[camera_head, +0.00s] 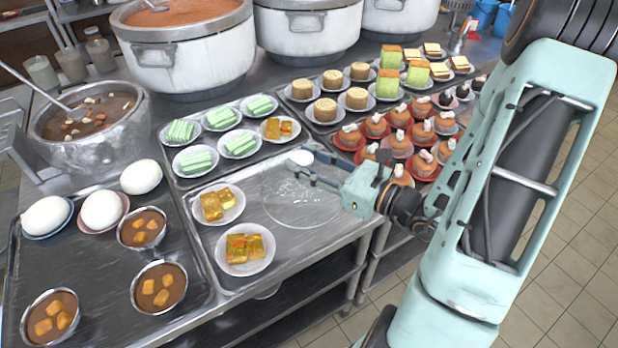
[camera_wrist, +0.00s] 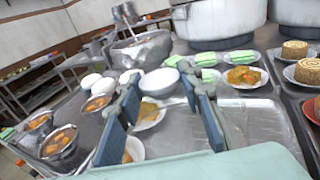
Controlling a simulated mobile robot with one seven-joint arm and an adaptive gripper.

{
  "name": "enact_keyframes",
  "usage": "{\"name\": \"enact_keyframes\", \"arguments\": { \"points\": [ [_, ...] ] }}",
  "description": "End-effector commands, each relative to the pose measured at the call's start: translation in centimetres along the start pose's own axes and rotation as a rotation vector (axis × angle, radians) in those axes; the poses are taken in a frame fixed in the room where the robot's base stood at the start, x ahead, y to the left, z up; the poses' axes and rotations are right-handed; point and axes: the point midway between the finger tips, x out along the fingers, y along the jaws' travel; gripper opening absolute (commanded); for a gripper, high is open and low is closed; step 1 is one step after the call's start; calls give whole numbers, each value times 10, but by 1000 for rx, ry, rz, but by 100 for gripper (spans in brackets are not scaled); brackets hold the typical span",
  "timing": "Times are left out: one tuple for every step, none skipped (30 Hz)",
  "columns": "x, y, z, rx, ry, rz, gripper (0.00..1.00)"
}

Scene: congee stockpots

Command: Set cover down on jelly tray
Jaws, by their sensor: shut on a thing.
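The cover (camera_head: 298,198) is a clear dome with a white knob (camera_head: 300,157). My gripper (camera_head: 308,167) is shut on the knob, which also shows between the fingers in the wrist view (camera_wrist: 160,82). The dome overlaps the right part of the jelly tray (camera_head: 238,288), a metal tray at the table's front edge. Two plates of yellow jelly, one behind (camera_head: 222,203) and one in front (camera_head: 245,249), lie on it left of the dome. I cannot tell whether the cover's rim touches the tray. The clear dome is hard to make out in the wrist view.
A tray of green striped cakes (camera_head: 193,160) with another jelly plate (camera_head: 280,128) lies behind. Red-plated buns (camera_head: 397,143) stand close on the right. White buns (camera_head: 103,210) and dessert bowls (camera_head: 158,287) fill the left tray. Large pots (camera_head: 193,60) stand at the back.

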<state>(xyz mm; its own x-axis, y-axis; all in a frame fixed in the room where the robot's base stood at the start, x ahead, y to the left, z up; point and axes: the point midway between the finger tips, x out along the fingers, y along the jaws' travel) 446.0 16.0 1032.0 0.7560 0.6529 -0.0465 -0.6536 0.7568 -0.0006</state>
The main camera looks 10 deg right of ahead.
Motion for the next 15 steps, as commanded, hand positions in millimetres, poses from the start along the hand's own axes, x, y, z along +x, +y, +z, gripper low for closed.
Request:
{"name": "enact_keyframes", "arguments": {
  "points": [
    [5,-8,-10,-7,-2,1,6],
    [8,-12,-12,-7,-3,1,6],
    [12,-17,-12,-4,-3,2,6],
    [16,-25,-12,-1,-2,2,6],
    [20,-31,-15,1,-3,1,6],
    [24,-37,-20,3,-3,0,6],
    [25,-40,-26,4,-2,0,6],
    [28,-43,-30,4,-2,0,6],
    [30,-47,-37,4,-2,1,6],
    [33,-51,-41,2,-2,1,6],
    [35,-54,-45,3,-2,1,6],
    [37,-58,-50,1,-2,1,6],
    [39,-60,-54,2,-1,1,6],
    [40,-62,-57,1,-1,1,6],
    [42,-65,-60,1,-1,0,6]
  ]
}}
